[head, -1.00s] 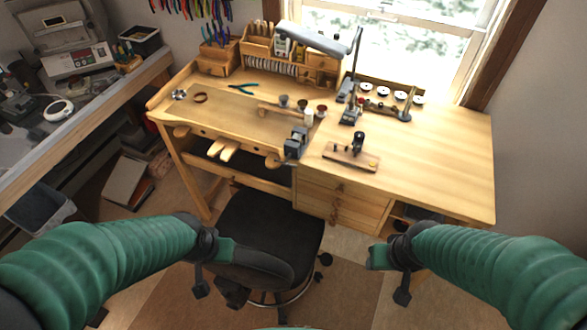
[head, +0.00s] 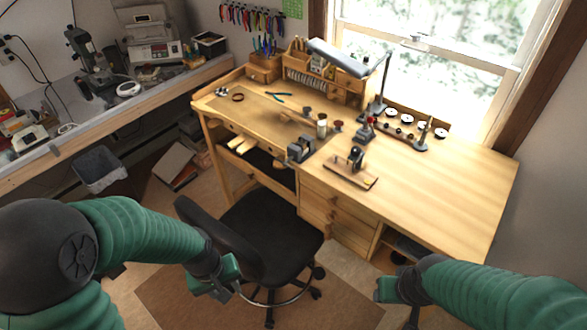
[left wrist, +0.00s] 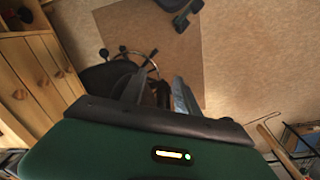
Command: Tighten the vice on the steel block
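A small dark grey vice (head: 300,148) sits at the front edge of the wooden workbench (head: 455,185) in the head view. Its jaws are too small to read, and I cannot make out a separate steel block in it. My left gripper (head: 228,287) is low in front of the bench, beside the black chair, well away from the vice. In the left wrist view its two fingers (left wrist: 160,92) stand apart with nothing held between them. My right gripper (head: 386,290) is low in front of the bench's right part, also far from the vice; its fingers are not clear.
A black swivel chair (head: 268,225) stands before the bench, below the vice. A small wooden-based tool (head: 350,172) stands right of the vice, and small pots (head: 322,128) stand behind it. A grey side counter (head: 65,105) runs along the left. The bench's right top is clear.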

